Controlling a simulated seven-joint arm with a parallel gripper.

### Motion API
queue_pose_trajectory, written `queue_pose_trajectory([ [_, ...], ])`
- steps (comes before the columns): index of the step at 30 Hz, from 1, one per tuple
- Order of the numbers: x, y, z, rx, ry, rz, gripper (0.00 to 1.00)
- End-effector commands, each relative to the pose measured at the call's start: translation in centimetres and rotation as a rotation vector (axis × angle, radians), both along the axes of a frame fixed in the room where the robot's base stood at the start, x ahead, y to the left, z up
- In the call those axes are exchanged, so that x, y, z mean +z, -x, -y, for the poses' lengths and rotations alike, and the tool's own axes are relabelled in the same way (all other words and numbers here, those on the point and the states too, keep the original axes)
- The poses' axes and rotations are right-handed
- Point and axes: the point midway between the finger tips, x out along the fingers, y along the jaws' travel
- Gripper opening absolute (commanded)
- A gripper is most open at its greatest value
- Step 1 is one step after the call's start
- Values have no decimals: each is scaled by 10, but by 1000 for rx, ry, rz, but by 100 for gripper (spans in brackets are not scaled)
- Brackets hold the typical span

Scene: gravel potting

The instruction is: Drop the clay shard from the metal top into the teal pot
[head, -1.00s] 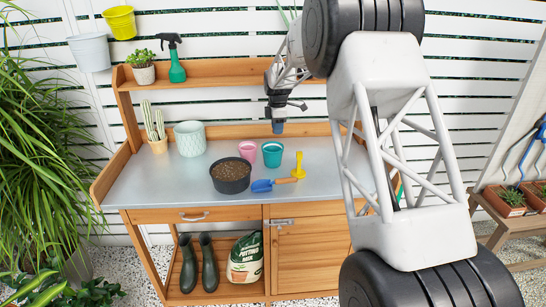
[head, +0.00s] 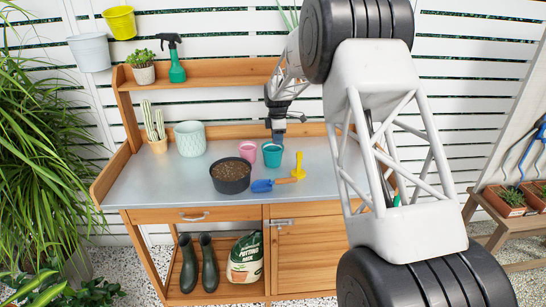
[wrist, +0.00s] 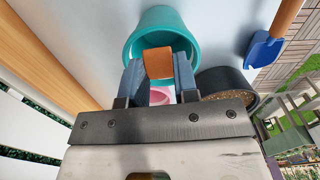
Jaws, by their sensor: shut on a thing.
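The clay shard (wrist: 158,63) is a small orange-brown piece between my gripper's two blue-grey fingers in the wrist view. My gripper (wrist: 158,74) is shut on it. The teal pot (wrist: 161,19) lies behind the shard in the wrist view, and the shard overlaps the pot's opening there. In the head view the teal pot (head: 272,157) stands on the metal top (head: 150,183), and my gripper (head: 278,138) is just above its back rim. The shard cannot be made out in the head view.
A pink pot (head: 248,150) stands just left of the teal pot. A dark bowl of soil (head: 231,184) is in front, with a blue trowel (head: 262,186) and a yellow tool (head: 299,168) to its right. A patterned planter (head: 190,139) and a cactus pot (head: 158,145) stand at left.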

Motion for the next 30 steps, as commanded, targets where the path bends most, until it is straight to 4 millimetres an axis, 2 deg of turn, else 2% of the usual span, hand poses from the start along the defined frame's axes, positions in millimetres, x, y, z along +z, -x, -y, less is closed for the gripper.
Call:
queue_pose_trajectory([
  [6, -12, 0, 0, 0, 0, 1, 6],
  [18, -14, 0, 0, 0, 0, 1, 6],
  [19, -14, 0, 0, 0, 0, 1, 32],
  [24, -14, 0, 0, 0, 0, 1, 58],
  [30, -14, 0, 0, 0, 0, 1, 58],
])
